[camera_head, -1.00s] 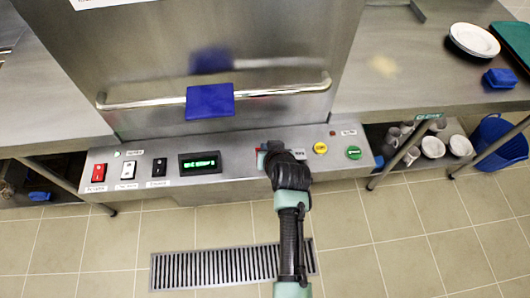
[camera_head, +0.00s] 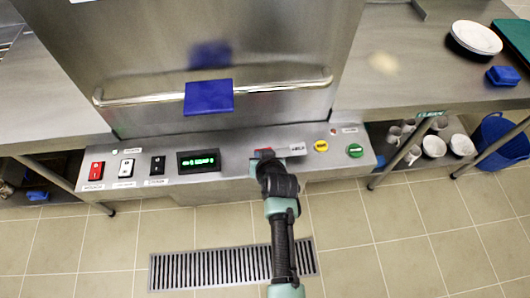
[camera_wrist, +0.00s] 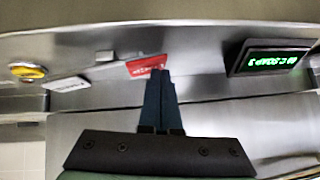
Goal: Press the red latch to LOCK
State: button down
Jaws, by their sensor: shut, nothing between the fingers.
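The red latch (camera_head: 264,151) is on the sloped front panel, right of the green display, and shows just beyond my gripper (camera_head: 266,161) in the head view. In the wrist view, which looks upside down, the red latch (camera_wrist: 146,65) bears pale lettering too small to read. My gripper (camera_wrist: 160,75) is shut and empty, its dark fingertips right at the latch's lower edge in that picture. I cannot tell whether they touch it. The latch's position is unclear.
The panel (camera_head: 225,188) also has a red switch (camera_head: 96,171), a green-lit display (camera_head: 199,160), a yellow button (camera_head: 321,146) and a green button (camera_head: 355,150). A long door handle (camera_head: 285,86) with a blue plate (camera_head: 209,97) runs above. The floor in front is clear around a drain grate.

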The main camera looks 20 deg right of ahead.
jog(key=shift+f, duration=0.1)
jog(key=shift+a+r+p, duration=0.1)
jog(key=shift+r+p, duration=0.4)
jog(key=r+p, duration=0.3)
jog(key=r, duration=0.1)
jog(key=shift+w+a+r, duration=0.1)
jog(key=shift+a, duration=0.2)
jog(key=a+v, duration=0.2)
jog(key=v, duration=0.7)
